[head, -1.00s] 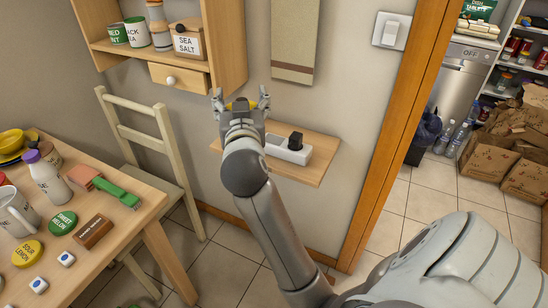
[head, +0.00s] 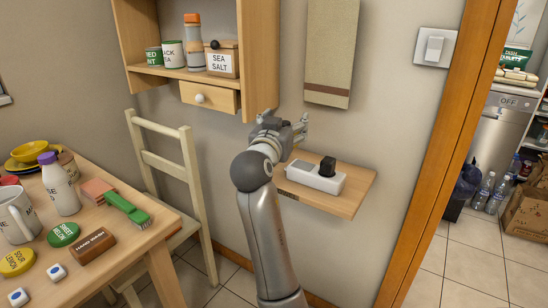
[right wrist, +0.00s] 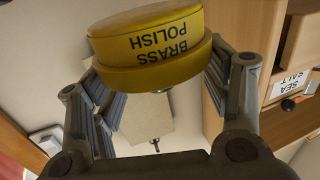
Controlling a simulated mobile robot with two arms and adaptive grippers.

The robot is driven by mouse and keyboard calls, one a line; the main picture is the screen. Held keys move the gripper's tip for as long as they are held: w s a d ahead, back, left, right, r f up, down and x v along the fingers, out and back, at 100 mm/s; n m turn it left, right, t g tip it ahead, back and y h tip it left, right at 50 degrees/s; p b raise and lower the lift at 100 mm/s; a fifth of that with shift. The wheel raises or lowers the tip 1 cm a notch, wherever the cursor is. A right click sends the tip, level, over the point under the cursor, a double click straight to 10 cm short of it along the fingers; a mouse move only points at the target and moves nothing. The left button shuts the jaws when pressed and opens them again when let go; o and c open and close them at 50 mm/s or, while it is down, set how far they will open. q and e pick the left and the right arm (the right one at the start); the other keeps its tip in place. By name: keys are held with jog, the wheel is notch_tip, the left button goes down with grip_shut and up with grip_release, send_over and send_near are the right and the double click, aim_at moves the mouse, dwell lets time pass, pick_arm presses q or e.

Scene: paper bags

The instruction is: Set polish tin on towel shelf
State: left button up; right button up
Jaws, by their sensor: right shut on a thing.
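The polish tin (right wrist: 152,47) is round and yellow and reads "BRASS POLISH", upside down in the right wrist view. My right gripper (right wrist: 160,85) is shut on it, with a finger on each side. In the head view my right gripper (head: 297,128) is in front of the wall, above the left end of the towel shelf (head: 352,202); the tin is hidden there. This small wooden wall shelf is below a hanging beige towel (head: 330,50). My left gripper is not in view.
A white power strip (head: 318,178) with a black plug lies on the shelf, leaving bare wood in front and at the right. A wall cabinet (head: 262,60) with tins and a salt box is at the upper left. A chair (head: 165,165) and a cluttered table (head: 110,262) stand left.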

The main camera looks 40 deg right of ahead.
jog(key=w+f, duration=0.2)
jog(key=w, duration=0.1)
jog(key=w+f+b, duration=0.1)
jog(key=w+f, duration=0.2)
jog(key=w+f+b, duration=0.1)
jog(key=w+f, duration=0.2)
jog(key=shift+w+d, duration=0.2)
jog(key=shift+d, duration=0.15)
notch_tip(320, 180, down, 3)
jog(key=shift+w+f+b, duration=0.1)
jog(key=shift+b, duration=0.25)
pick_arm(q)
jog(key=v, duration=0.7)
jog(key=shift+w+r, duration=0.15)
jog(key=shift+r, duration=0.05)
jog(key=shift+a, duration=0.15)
